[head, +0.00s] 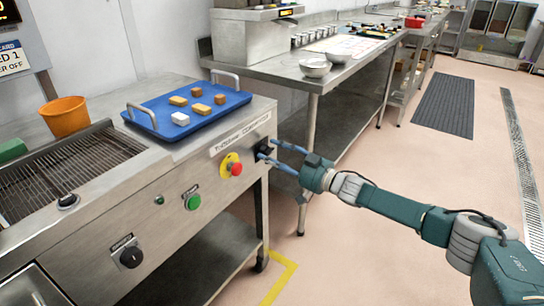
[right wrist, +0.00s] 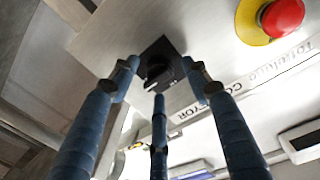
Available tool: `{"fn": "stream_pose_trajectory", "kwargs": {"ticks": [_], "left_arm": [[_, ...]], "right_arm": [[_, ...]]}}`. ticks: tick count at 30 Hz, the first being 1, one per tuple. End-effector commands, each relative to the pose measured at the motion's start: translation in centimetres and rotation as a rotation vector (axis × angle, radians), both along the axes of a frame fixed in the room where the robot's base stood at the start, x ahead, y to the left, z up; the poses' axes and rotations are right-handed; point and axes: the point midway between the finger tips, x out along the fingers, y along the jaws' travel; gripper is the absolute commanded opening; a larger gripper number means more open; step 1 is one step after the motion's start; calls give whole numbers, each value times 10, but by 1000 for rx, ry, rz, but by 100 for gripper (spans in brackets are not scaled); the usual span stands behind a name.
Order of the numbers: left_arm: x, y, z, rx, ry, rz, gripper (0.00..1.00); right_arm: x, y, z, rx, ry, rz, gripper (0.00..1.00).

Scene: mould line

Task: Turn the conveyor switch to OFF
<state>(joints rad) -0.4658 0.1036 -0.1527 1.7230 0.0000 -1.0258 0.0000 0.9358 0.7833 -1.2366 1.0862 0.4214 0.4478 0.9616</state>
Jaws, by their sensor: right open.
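The conveyor switch (head: 264,146) is a black rotary knob on a dark square plate, at the right end of the steel machine's front panel. It shows larger in the right wrist view (right wrist: 155,70). My right gripper (head: 268,154) is open in front of it, and it also shows in the right wrist view (right wrist: 158,80). Its three blue fingers are spread around the knob, two towards the sides and one below in the picture. I cannot tell whether they touch it. The knob's ON/OFF marks are not readable. My left gripper is not in view.
A red emergency stop (head: 236,169) on a yellow disc sits close to the switch. A green button (head: 193,202) and another black knob (head: 131,257) are further left. A blue tray (head: 160,112) with several small blocks lies on top.

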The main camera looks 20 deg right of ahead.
Motion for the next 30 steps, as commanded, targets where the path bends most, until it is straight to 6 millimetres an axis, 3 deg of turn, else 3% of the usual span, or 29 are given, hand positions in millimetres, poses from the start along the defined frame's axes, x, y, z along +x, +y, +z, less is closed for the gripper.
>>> {"fn": "stream_pose_trajectory", "kwargs": {"ticks": [11, 18, 30], "left_arm": [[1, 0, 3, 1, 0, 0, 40], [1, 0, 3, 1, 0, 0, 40], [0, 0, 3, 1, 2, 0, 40]], "right_arm": [[5, 4, 0, -1, 0, 0, 47], [5, 3, 0, -1, 0, -1, 2], [5, 3, -2, -58, -42, 0, 2]]}}
